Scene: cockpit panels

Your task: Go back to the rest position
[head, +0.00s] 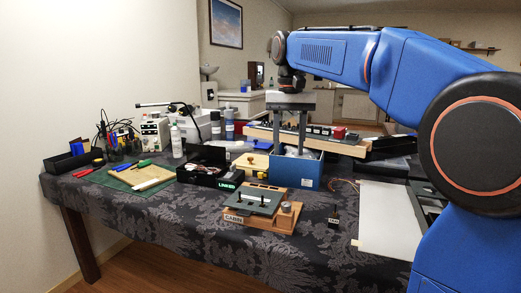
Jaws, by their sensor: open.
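My blue arm comes in from the right, and my gripper (289,148) hangs from its end, pointing down. Its two long grey fingers are apart, with nothing seen between them. The fingertips are at the blue box (297,174), over or just inside its open top. The box holds some pale, clear-looking contents. I cannot tell whether the fingertips touch them.
A wooden panel with switches (315,142) lies behind the blue box. The CABIN panel (255,205) stands in front, with a black LINEN-like labelled bin (208,178) to its left. A small black block (334,223) and white sheet (384,220) lie right on the dark patterned cloth.

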